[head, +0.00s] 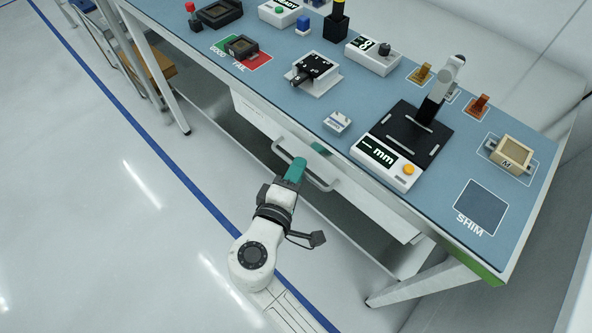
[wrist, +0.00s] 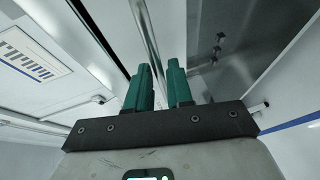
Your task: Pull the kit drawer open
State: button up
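The kit drawer (head: 255,115) is a white front under the blue-topped bench. Its handle (head: 325,187) is a pale grey bar standing out from it. My gripper (head: 298,165) has green fingers and is at the handle, below the bench's front edge. Actual contact is hard to see, and the finger hides part of the handle in the head view.
The bench top (head: 285,110) above carries a measuring stand (head: 405,135), a small white block (head: 337,122), a SHIM square (head: 481,207) and several fixtures. A bench leg (head: 410,292) stands to the right of my arm. The floor on the left (head: 80,190) is clear.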

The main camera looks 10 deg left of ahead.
grip_shut()
dwell(1.1)
